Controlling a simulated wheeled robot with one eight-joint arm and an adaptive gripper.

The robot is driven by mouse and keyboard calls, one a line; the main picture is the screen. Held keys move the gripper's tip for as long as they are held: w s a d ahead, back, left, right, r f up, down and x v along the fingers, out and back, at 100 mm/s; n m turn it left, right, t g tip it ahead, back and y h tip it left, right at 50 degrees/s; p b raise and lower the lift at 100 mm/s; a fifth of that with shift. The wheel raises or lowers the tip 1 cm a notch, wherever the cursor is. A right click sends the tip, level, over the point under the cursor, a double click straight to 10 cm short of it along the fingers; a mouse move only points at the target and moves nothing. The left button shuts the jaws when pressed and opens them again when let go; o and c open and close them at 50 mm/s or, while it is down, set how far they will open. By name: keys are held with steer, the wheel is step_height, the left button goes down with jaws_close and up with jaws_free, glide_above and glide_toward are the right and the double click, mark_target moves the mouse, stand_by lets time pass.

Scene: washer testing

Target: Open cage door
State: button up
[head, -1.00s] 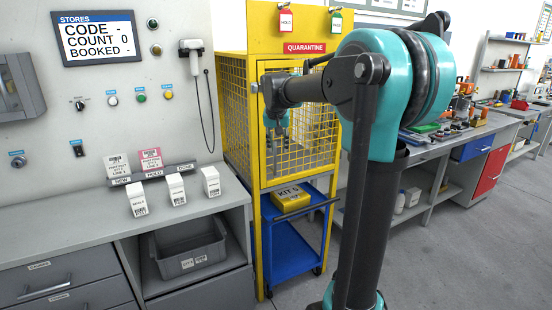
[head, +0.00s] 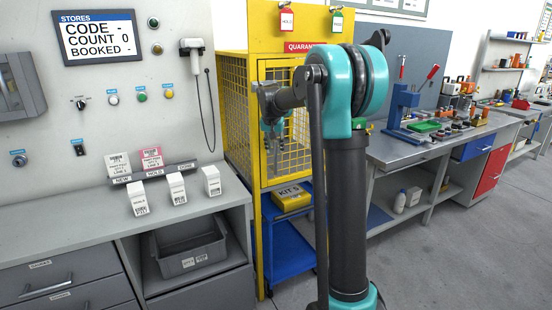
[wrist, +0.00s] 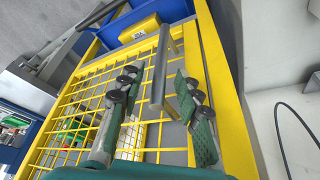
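The yellow quarantine cage (head: 238,110) stands at the centre of the head view. Its mesh door (head: 298,160) faces me and appears shut. In the wrist view the yellow mesh door (wrist: 75,115) fills the left and middle, with a grey bar handle (wrist: 158,78) beside its yellow frame. My gripper (wrist: 157,88) is open, with one finger on each side of the handle as seen there. I cannot tell whether either finger touches it. In the head view my gripper (head: 274,140) is in front of the door's left part, and the handle is hard to make out.
A blue cart (head: 290,250) with a yellow KIT 5 box (head: 292,197) stands under the cage. A grey counter (head: 190,205) with small white boxes is at left. A workbench (head: 420,150) with tools is at right. Open floor (head: 450,260) lies at front right.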

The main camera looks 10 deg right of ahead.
mark_target(276, 157)
steer(key=x, duration=0.6)
jaws_close()
stand_by(0.6)
